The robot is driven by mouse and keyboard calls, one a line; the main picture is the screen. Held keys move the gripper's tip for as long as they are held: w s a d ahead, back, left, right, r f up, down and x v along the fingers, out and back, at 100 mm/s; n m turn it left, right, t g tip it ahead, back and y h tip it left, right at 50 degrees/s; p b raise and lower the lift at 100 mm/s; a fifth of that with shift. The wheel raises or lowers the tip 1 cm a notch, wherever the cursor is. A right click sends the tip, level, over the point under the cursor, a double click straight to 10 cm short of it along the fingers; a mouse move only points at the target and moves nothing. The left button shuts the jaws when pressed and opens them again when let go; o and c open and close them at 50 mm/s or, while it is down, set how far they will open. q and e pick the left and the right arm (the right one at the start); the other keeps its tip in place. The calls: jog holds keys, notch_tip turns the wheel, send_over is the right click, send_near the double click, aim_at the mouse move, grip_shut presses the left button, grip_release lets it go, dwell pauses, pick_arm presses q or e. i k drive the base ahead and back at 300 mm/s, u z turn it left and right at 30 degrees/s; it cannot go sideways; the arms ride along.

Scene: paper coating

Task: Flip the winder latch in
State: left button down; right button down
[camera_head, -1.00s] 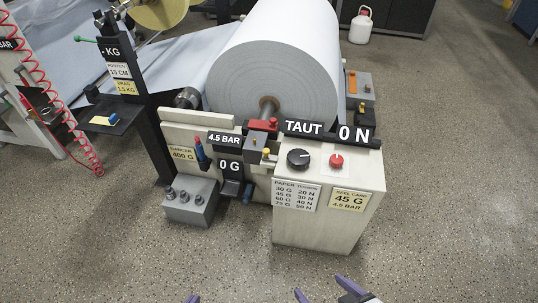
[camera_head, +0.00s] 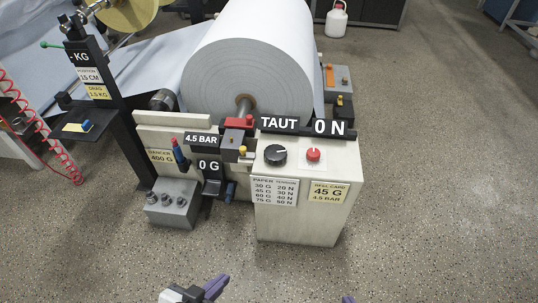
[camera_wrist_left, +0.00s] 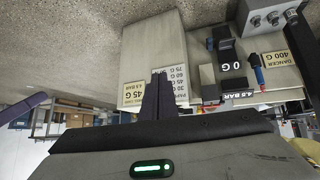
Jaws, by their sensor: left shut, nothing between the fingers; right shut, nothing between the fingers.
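The winder stand holds a large grey-white paper roll (camera_head: 250,70) on a metal core. A red latch-like piece (camera_head: 238,122) sits over the core end, on a dark block (camera_head: 233,142) with a yellow knob. An orange lever (camera_head: 330,75) stands on a grey box behind the roll; I cannot tell which piece is the winder latch. My left gripper (camera_head: 215,287) is shut and empty, low in front of the cabinet. In the left wrist view its closed fingers (camera_wrist_left: 157,97) overlap the upside-down cabinet. My right gripper (camera_head: 348,299) shows only a purple tip at the bottom edge.
The cream cabinet (camera_head: 305,218) carries a black dial (camera_head: 275,154), a red knob (camera_head: 313,155) and a "TAUT 0 N" display (camera_head: 300,125). A grey box with several knobs (camera_head: 172,205) and a dark post (camera_head: 120,120) stand left. Floor in front and right is clear.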

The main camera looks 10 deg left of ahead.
aim_at(243, 154)
jog(key=i, duration=0.35)
jog(key=u, duration=1.2)
